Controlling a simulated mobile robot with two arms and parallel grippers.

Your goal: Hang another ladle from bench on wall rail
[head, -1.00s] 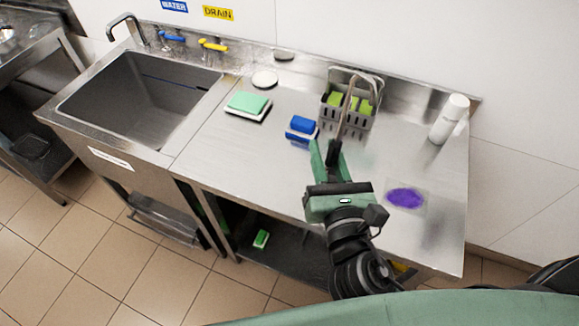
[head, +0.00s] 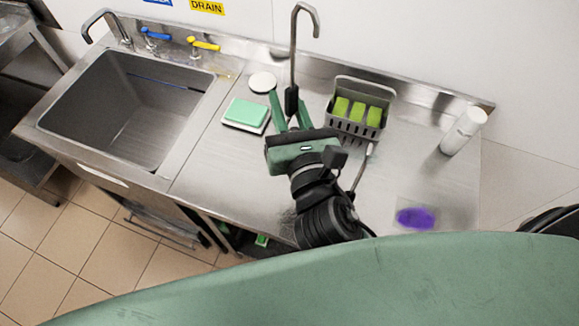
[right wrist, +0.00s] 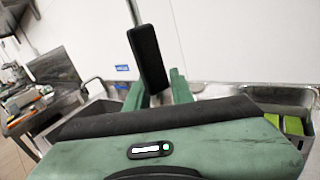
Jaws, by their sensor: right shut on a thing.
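My right gripper (head: 287,104) is shut on the black grip of a steel utensil, taken to be the ladle (head: 293,62). It stands upright over the bench (head: 225,165), its thin rod rising to a curved hook against the wall. No bowl can be made out. In the right wrist view the black grip (right wrist: 149,57) sits between the green fingers, with the rod running up out of frame. No wall rail is visible, and my left gripper is out of view.
A grey caddy (head: 347,130) with green sponges stands right of my gripper. A white bottle (head: 463,131), purple patch (head: 416,217), green sponge (head: 246,112) and white disc (head: 262,82) are on the bench. A sink (head: 125,105) lies left. A thin handle (head: 363,165) shows beside the caddy.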

